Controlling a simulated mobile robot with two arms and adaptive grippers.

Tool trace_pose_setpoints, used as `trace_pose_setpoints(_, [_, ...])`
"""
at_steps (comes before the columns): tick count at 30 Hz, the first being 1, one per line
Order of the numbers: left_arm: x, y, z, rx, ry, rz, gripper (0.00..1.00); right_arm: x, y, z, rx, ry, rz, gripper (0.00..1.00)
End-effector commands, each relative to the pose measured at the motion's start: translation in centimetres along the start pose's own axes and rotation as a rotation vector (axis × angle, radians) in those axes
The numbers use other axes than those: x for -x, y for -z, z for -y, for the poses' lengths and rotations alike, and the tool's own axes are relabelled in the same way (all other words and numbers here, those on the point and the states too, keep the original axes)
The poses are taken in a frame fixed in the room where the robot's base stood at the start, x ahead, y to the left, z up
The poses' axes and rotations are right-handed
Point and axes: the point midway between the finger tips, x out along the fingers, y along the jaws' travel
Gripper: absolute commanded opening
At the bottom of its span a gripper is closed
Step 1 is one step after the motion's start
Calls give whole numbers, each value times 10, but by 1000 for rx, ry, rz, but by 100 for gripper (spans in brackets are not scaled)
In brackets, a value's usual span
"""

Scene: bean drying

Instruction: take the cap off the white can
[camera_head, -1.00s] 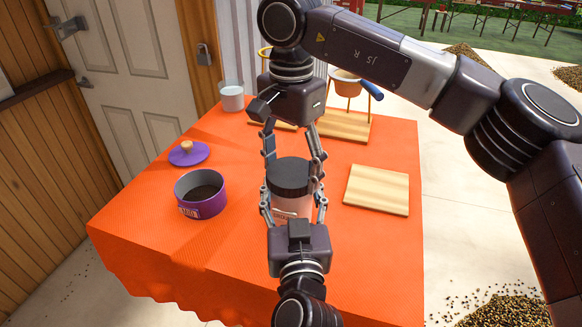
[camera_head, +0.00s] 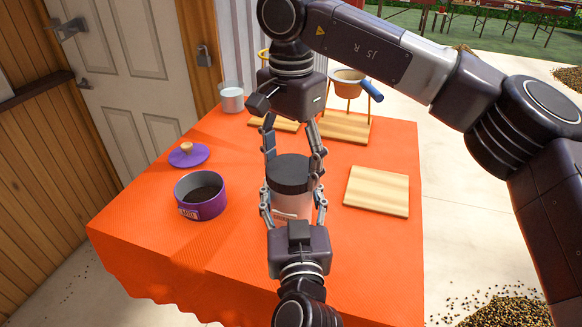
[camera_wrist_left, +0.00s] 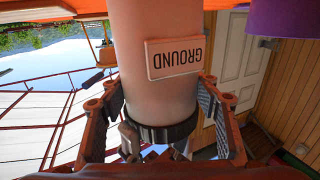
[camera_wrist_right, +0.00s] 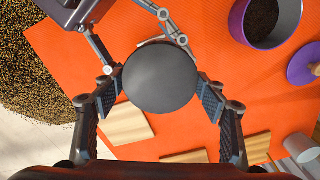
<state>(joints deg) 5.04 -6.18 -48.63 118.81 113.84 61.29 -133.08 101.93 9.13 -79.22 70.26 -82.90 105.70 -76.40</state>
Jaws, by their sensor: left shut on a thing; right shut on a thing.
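The white can (camera_head: 291,205) stands upright near the front of the orange table, with a dark round cap (camera_head: 288,173) on top. In the left wrist view the can (camera_wrist_left: 152,95) appears upside down with a "GROUND" label (camera_wrist_left: 174,59). My left gripper (camera_head: 293,197) comes from the front and is shut on the can body. My right gripper (camera_head: 293,158) comes from above, its fingers shut on opposite sides of the cap. The cap's round top (camera_wrist_right: 160,77) fills the space between the fingers in the right wrist view.
A purple pot (camera_head: 201,203) of dark grounds and its purple lid (camera_head: 189,155) lie to the left. A glass (camera_head: 231,98) stands behind. A wooden board (camera_head: 376,190) lies right, and a dripper stand (camera_head: 345,127) is behind it. The left front table is clear.

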Motion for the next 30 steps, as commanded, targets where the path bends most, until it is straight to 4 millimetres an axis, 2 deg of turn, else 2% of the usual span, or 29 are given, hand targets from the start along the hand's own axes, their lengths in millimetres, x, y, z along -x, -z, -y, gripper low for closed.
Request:
trace_pose_setpoints(9, [0, -1, 0, -1, 0, 2, 0, 11, 0, 0, 1, 0, 0, 37])
trace_pose_setpoints(20, [0, -1, 0, -1, 0, 2, 0, 13, 0, 0, 1, 0, 0, 37])
trace_pose_setpoints(30, [0, -1, 0, -1, 0, 2, 0, 48, 0, 0, 0, 2, -1, 37])
